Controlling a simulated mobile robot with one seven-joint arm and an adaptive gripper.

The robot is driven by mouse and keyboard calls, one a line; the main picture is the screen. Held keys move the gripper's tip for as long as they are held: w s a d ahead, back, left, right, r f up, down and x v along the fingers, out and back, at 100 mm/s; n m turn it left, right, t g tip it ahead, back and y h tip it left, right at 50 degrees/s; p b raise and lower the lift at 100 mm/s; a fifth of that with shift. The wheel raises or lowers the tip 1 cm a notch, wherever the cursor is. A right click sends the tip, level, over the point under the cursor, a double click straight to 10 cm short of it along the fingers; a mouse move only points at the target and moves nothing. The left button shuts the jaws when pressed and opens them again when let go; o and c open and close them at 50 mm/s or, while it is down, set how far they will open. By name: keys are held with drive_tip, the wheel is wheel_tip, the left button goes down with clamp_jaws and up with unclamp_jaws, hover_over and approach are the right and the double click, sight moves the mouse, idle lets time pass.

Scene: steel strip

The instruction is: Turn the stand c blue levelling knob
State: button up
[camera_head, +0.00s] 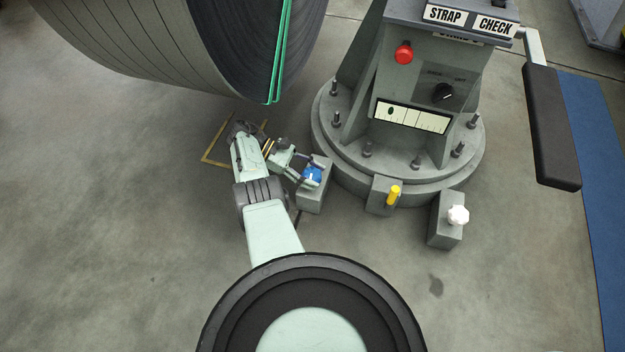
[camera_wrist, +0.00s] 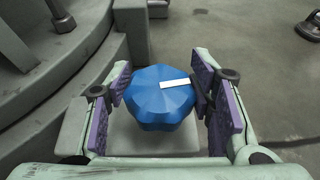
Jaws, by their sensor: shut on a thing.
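The blue levelling knob (camera_head: 312,175) sits on a grey block (camera_head: 313,200) at the left side of the round stand base in the head view. In the wrist view the lobed blue knob (camera_wrist: 160,98) has a white mark on top, pointing to the right. My gripper (camera_head: 308,171) is at the knob, shut on it. In the wrist view my gripper's purple-padded fingers (camera_wrist: 165,100) stand on either side of the knob. The contact on the pads is partly hidden by the fingers.
A yellow knob (camera_head: 394,194) and a white knob (camera_head: 458,215) are on blocks to the right. The stand (camera_head: 420,120) has upright bolts, a red button (camera_head: 404,54) and a black rotary switch (camera_head: 443,92). A large steel coil (camera_head: 190,40) hangs at upper left. The floor in front is clear.

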drive_tip(key=shift+m+g+b, duration=0.4)
drive_tip(key=shift+g+b, duration=0.1)
drive_tip(key=o, duration=1.2)
drive_tip(key=shift+c, duration=0.2)
drive_tip(key=shift+r+p, duration=0.1)
drive_tip(key=shift+p, duration=0.35)
drive_tip(key=n+t+p, duration=0.1)
drive_tip(key=p, duration=0.1)
drive_tip(key=n+t+p, duration=0.1)
drive_tip(key=p, duration=0.1)
drive_tip(key=shift+s+r+t+h, duration=0.1)
drive_tip(key=shift+r+t+h, duration=0.2)
drive_tip(key=shift+t, duration=0.1)
drive_tip(key=n+t+p, duration=0.6)
drive_tip(key=t+p, duration=0.1)
drive_tip(key=p, duration=0.4)
drive_tip(key=n+t+y+p, duration=0.3)
drive_tip(key=n+t+p, duration=0.2)
drive_tip(key=p, duration=0.2)
drive_tip(key=n+t+y+p, duration=0.2)
drive_tip(key=n+y+p, duration=0.1)
drive_tip(key=n+p, duration=0.1)
drive_tip(key=shift+w+f+t+y, duration=0.25)
drive_tip(key=shift+f+t+y, duration=0.05)
drive_tip(key=shift+t+y, duration=0.1)
